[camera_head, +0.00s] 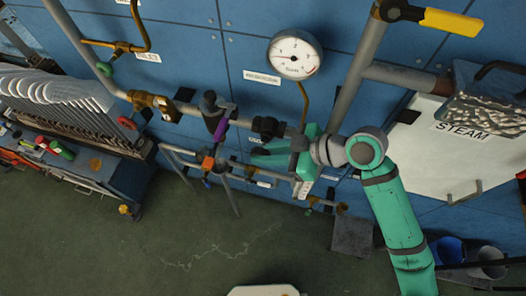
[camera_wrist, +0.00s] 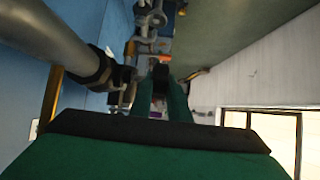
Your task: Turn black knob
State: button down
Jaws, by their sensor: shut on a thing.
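My gripper (camera_head: 256,154) reaches in from the right, its green fingers pointing left, just below the main pipe and in front of the blue wall. In the wrist view my gripper (camera_wrist: 161,84) has its two fingers close together, shut on a small dark piece at their tips, which looks like the black knob (camera_wrist: 160,71). Most of the knob is hidden by the fingers, and its turn angle cannot be told. A black fitting (camera_head: 268,127) sits on the pipe just above the fingers; it also shows in the wrist view (camera_wrist: 104,71).
A round gauge (camera_head: 295,55) hangs above. A purple-handled valve (camera_head: 217,118) and a red handwheel (camera_head: 127,123) lie to the left. A yellow lever (camera_head: 450,21) is at the upper right, above a white STEAM panel (camera_head: 440,150). The green floor (camera_head: 200,250) is mostly clear.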

jog(key=shift+w+d+r+y, duration=0.1)
jog(key=shift+w+d+y, duration=0.05)
jog(key=shift+y, duration=0.15)
jog(key=c, duration=1.7)
grip_release()
jog(key=v, duration=1)
jog(key=shift+s+d+r, duration=0.15)
jog(key=shift+s+d, duration=0.05)
jog(key=shift+s, duration=0.1)
